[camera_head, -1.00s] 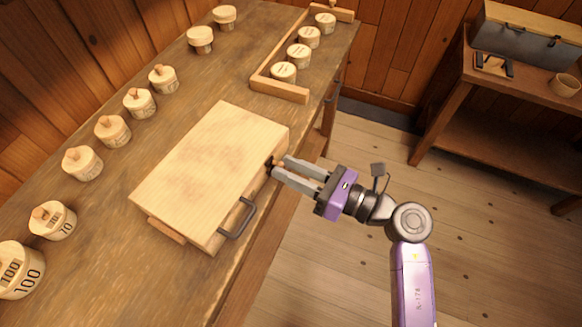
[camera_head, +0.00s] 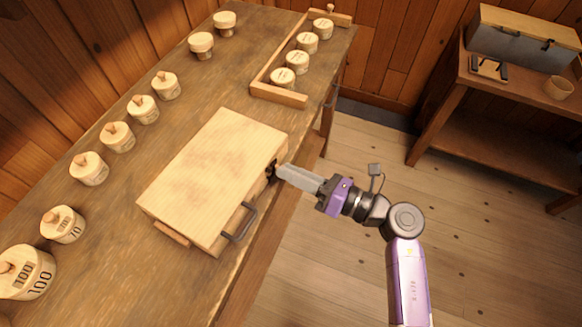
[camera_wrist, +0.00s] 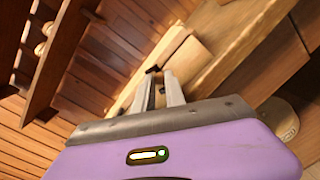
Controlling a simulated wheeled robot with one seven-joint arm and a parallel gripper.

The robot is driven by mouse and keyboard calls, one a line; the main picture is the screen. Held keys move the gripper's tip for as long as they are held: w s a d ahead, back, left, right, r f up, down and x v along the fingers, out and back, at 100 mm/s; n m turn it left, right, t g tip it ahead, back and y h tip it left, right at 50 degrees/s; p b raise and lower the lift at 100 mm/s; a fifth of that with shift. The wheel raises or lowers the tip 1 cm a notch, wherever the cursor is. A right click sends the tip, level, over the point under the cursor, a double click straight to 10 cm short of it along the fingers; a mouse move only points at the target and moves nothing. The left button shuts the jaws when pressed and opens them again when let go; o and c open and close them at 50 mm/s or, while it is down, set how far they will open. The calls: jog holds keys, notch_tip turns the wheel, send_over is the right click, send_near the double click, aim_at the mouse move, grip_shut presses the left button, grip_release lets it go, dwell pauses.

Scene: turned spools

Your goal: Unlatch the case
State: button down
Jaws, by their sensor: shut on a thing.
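The case (camera_head: 210,178) is a flat, light wooden box lying closed on the bench. A dark handle (camera_head: 241,223) is on its front side. A small dark latch (camera_head: 270,171) is on the same side, nearer the far corner; it is partly hidden by the fingertips. My gripper (camera_head: 280,171) has its grey fingers brought together at the latch, shut on it. In the wrist view the fingers (camera_wrist: 161,90) reach toward the case side, with a small dark piece at their tips. How the latch sits between the fingers is too small to tell.
The workbench (camera_head: 110,215) carries a row of turned wooden spools (camera_head: 117,137) behind the case. A wooden tray (camera_head: 279,95) holding several spools is beyond it. A side table (camera_head: 462,75) with a grey box (camera_head: 520,45) and a cup (camera_head: 558,87) stands at right. Floor in front is open.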

jog(key=shift+w+d+f+m+p, duration=0.15)
jog(key=shift+f+m+p, duration=0.15)
jog(key=shift+m+p, duration=0.7)
jog(key=shift+w+f+m+p, duration=0.2)
jog(key=shift+m+p, duration=0.25)
jog(key=shift+m, duration=0.95)
jog(key=shift+w+d+f+m+p, duration=0.1)
jog(key=shift+f+m+p, duration=0.25)
jog(key=shift+m+p, duration=0.65)
jog(key=shift+m, duration=0.4)
jog(key=c, duration=1.4)
grip_release()
jog(key=shift+b+v, duration=0.8)
jog(key=shift+v, duration=3.1)
